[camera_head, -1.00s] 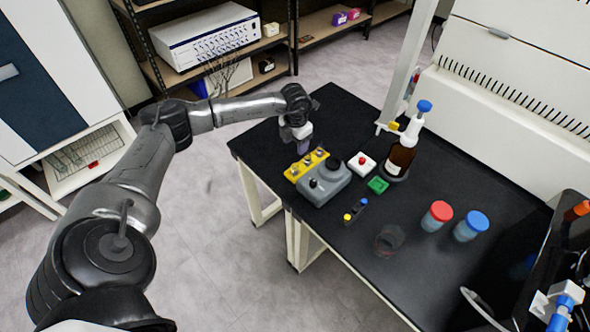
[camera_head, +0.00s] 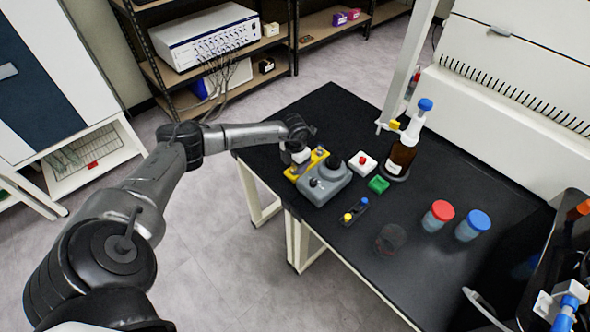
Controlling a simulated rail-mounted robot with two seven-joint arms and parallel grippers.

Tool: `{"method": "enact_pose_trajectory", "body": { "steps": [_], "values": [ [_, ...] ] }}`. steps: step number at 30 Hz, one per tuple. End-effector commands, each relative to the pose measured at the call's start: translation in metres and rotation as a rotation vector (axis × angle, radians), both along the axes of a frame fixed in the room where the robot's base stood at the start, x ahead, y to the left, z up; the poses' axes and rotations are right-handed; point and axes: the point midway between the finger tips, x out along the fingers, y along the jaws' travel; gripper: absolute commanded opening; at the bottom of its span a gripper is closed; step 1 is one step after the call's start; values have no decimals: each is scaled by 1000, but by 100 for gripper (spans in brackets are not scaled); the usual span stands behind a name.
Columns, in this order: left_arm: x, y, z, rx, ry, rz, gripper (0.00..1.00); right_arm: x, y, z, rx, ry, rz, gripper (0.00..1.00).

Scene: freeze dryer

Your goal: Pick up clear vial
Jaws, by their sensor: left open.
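My left gripper (camera_head: 301,158) is at the near-left end of the black bench, low over the far left part of a small yellow rack (camera_head: 304,172). Its arm comes in from the left, and the gripper hides part of the rack. Its fingertips are too small to make out clearly. A small greyish item (camera_head: 320,151) shows at the rack's far end, beside the gripper; I cannot tell whether it is the clear vial. No clear vial can be picked out with certainty. My right gripper is not in view.
A grey device (camera_head: 323,183) with a dark round top stands against the rack. Nearby are a white box with a red button (camera_head: 363,163), a green block (camera_head: 379,185) and a brown dispenser bottle (camera_head: 401,156). Red-capped (camera_head: 438,215) and blue-capped (camera_head: 472,226) jars stand farther right.

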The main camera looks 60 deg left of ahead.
Motion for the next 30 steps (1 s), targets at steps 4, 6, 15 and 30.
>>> {"method": "enact_pose_trajectory", "body": {
  "steps": [4, 6, 15, 30],
  "values": [
    [0, 0, -6, 0, -1, 0, 59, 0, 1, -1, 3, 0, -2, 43],
    [0, 0, -6, 0, -1, 0, 59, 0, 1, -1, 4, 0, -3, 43],
    [0, 0, -6, 0, 0, 0, 43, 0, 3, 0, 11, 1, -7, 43],
    [0, 0, -6, 0, 0, 0, 0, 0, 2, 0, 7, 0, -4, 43]
  ]
}}
